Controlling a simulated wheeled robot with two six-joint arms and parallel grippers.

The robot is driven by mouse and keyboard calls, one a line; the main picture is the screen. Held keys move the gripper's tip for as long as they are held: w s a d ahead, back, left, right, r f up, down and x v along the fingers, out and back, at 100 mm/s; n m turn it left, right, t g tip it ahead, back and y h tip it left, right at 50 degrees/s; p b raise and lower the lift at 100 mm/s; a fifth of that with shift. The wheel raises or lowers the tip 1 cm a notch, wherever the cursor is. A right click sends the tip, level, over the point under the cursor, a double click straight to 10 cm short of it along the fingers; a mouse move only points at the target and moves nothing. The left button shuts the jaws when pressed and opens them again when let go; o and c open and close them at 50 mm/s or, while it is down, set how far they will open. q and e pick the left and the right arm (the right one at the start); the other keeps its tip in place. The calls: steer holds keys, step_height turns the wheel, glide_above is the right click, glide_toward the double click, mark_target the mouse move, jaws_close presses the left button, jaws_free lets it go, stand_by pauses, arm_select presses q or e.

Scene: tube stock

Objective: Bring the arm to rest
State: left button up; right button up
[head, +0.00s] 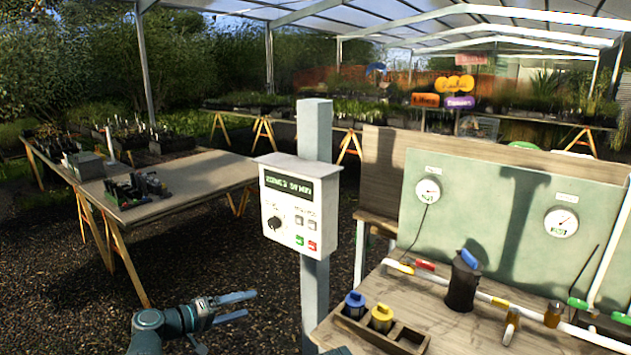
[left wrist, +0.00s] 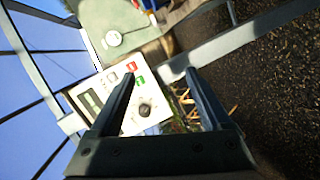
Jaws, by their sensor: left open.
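My left gripper (head: 248,304) is in the lower middle of the head view, over the gravel and left of the grey post. It is open, with two fingers apart and nothing between them. The left wrist view shows the same open fingers (left wrist: 159,74), with the white control box (left wrist: 105,98) beyond them, tilted in the picture. My right gripper is not in the head view.
The control box (head: 297,205) has a display, knob and buttons on a grey post (head: 316,268). At right, a wooden bench (head: 455,327) carries white pipe (head: 440,284), a black canister (head: 463,283) and a wooden tray (head: 408,337). A potting table (head: 200,180) stands at left.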

arm_select(q)
steer(key=s+d+f+m+g+y, duration=0.45)
steer(key=s+d+f+g, duration=0.35)
steer(key=s+d+f, duration=0.4)
steer(key=s+f+m+g+y, duration=0.2)
steer(key=s+f+m+y, duration=0.1)
steer(key=s+y, duration=0.5)
steer(key=shift+s+d+f+m, duration=0.3)
steer(key=shift+s+f, duration=0.35)
steer(key=shift+s, duration=0.4)
